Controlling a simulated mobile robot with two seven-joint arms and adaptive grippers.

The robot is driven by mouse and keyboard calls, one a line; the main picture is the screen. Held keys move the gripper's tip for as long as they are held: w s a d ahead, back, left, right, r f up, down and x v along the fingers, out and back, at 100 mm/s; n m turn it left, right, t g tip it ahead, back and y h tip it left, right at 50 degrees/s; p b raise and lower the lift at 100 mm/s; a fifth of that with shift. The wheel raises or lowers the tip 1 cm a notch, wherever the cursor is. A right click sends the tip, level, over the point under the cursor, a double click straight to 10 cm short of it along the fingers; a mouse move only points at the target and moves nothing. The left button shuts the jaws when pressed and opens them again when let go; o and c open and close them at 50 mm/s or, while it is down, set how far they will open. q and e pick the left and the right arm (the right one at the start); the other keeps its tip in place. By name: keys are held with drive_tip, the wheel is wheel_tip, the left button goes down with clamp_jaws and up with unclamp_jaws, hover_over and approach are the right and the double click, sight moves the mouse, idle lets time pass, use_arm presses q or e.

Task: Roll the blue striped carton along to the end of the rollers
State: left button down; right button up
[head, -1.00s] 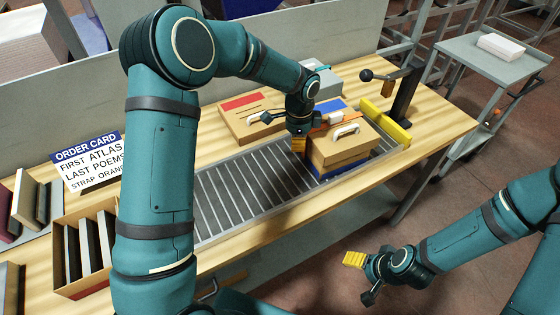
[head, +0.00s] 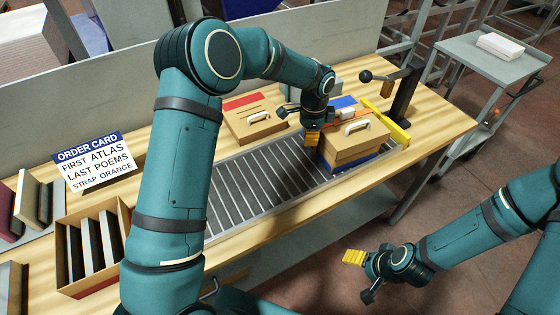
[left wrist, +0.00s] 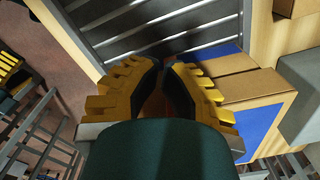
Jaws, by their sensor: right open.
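The blue striped carton (head: 350,145) is a tan box with a white handle and a blue band low down. It sits upright near the right end of the rollers (head: 262,180), close to a yellow stop bar (head: 390,126); I cannot tell if they touch. My left gripper (head: 312,140) is shut, its yellow fingertips at the carton's left side, holding nothing. In the left wrist view the carton's tan and blue surfaces (left wrist: 258,122) show beside the fingers (left wrist: 163,75). My right gripper (head: 353,257) is open and empty, away from the table in front.
Another tan carton (head: 256,122) with a red stripe stands on the table behind the rollers. A dark post with a lever (head: 404,95) stands beyond the stop. An order card (head: 95,163) and a box of books (head: 92,245) are at left. The rollers left of the carton are clear.

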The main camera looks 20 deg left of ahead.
use_arm(q)
drive_tip(key=shift+w+d, duration=0.4)
drive_tip(key=shift+w, duration=0.05)
idle(0.3)
wheel_tip(320, 180, up, 12)
drive_tip(key=s+a+p, duration=0.1)
drive_tip(key=p, duration=0.7)
drive_tip(key=shift+s+a, duration=0.15)
drive_tip(key=shift+s, duration=0.15)
idle(0.5)
idle(0.5)
